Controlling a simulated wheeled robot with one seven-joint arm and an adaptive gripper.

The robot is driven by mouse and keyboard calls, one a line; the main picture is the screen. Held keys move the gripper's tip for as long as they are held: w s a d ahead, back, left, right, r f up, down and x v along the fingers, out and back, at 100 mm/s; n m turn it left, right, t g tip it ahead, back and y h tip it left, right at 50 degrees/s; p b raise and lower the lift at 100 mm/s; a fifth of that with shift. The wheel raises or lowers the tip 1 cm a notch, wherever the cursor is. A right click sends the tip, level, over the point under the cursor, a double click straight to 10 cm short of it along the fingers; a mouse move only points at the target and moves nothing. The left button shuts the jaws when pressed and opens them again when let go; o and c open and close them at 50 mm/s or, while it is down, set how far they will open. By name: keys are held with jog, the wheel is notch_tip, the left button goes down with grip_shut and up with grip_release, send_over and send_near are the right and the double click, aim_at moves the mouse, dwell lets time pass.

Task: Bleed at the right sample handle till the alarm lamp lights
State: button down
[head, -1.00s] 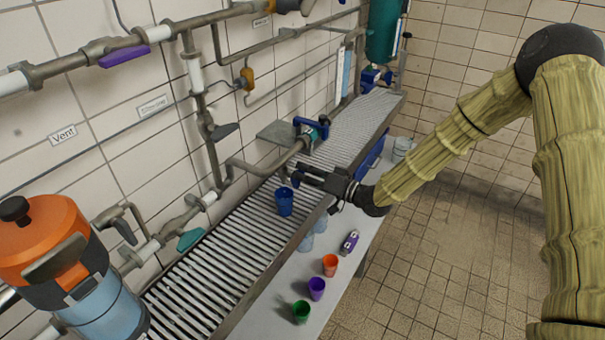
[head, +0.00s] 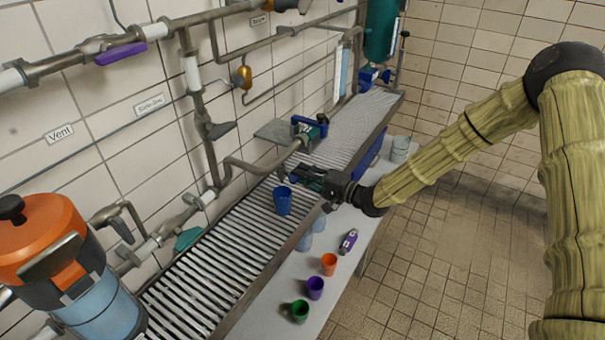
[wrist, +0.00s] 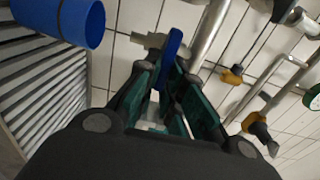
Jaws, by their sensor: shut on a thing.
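My gripper (head: 308,177) reaches in from the right to the outlet pipe above the slatted rack. In the wrist view, its teal-padded fingers (wrist: 183,98) are closed around a blue handle (wrist: 172,52), whose top stands out between them. A grey metal fitting (wrist: 150,40) shows just left of the handle. A blue cup (head: 283,201) stands on the rack below and left of the gripper; it also shows at the top left of the wrist view (wrist: 72,20). The gripper partly hides the outlet. I cannot pick out a lit alarm lamp in either view.
Another blue lever (head: 309,122) sits on the pipe just behind the gripper. The slatted rack (head: 215,255) runs along the tiled wall. Orange (head: 329,264), purple (head: 315,288) and green (head: 300,311) cups stand on the lower shelf. An orange-topped vessel (head: 45,240) is at left; floor at right is clear.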

jog(key=shift+w+d+m, duration=0.1)
jog(key=shift+m, duration=0.2)
jog(key=c, duration=1.5)
grip_release()
jog(key=shift+c, duration=0.2)
jog(key=v, duration=1.2)
jog(key=shift+f, duration=0.1)
